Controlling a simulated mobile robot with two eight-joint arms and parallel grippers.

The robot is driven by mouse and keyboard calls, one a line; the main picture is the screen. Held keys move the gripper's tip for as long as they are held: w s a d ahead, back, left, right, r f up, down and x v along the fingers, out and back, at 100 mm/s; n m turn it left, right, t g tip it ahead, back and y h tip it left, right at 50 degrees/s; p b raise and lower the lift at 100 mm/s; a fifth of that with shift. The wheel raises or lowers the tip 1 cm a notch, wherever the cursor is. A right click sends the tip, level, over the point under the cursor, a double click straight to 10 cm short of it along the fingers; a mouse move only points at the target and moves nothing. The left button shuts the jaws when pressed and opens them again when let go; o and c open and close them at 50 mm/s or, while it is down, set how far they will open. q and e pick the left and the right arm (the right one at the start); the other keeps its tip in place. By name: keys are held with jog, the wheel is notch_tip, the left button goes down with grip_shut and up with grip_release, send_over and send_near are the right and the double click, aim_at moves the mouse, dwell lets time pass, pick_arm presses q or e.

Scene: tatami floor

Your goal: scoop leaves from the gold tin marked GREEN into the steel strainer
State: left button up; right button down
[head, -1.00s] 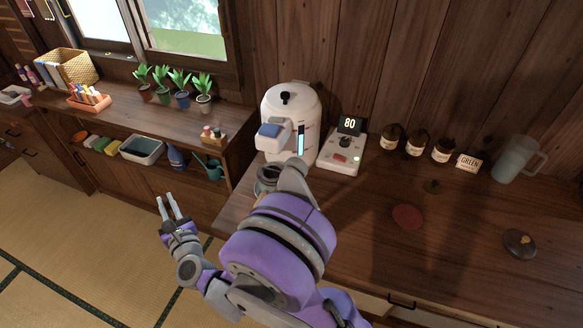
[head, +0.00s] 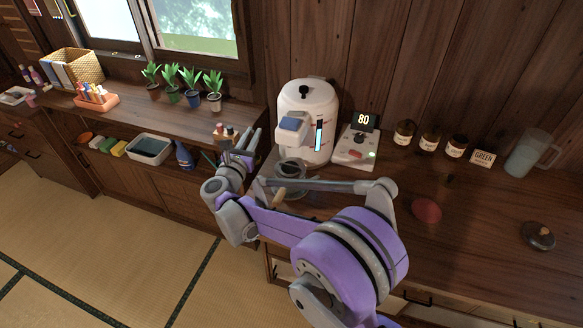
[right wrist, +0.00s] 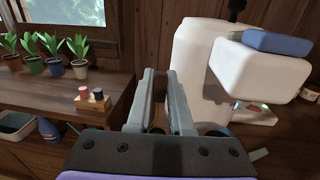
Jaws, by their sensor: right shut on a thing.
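My right gripper (head: 248,140) is raised at the left of the tea counter, beside the white dispenser, with its fingers pointing away from me. In the right wrist view its grey fingers (right wrist: 160,105) stand close around something narrow and brownish, too hidden to name. A round grey vessel with a ring-like top (head: 291,168) stands below the dispenser spout, partly behind my right arm; I cannot tell whether the steel strainer is on it. A GREEN sign (head: 482,158) stands at the back of the counter. I cannot make out the gold tin. My left gripper is out of view.
The white dispenser (head: 307,105) and a scale reading 80 (head: 355,150) stand at the back. Several brown jars (head: 430,138), a clear pitcher (head: 531,153), a red disc (head: 426,211) and a dark lid (head: 537,236) are farther right. The left shelf holds potted plants (head: 191,97).

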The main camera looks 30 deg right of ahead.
jog(key=shift+w+d+r+m+g+h, duration=0.25)
jog(key=shift+d+r+m+g+h, duration=0.35)
jog(key=shift+r, duration=0.25)
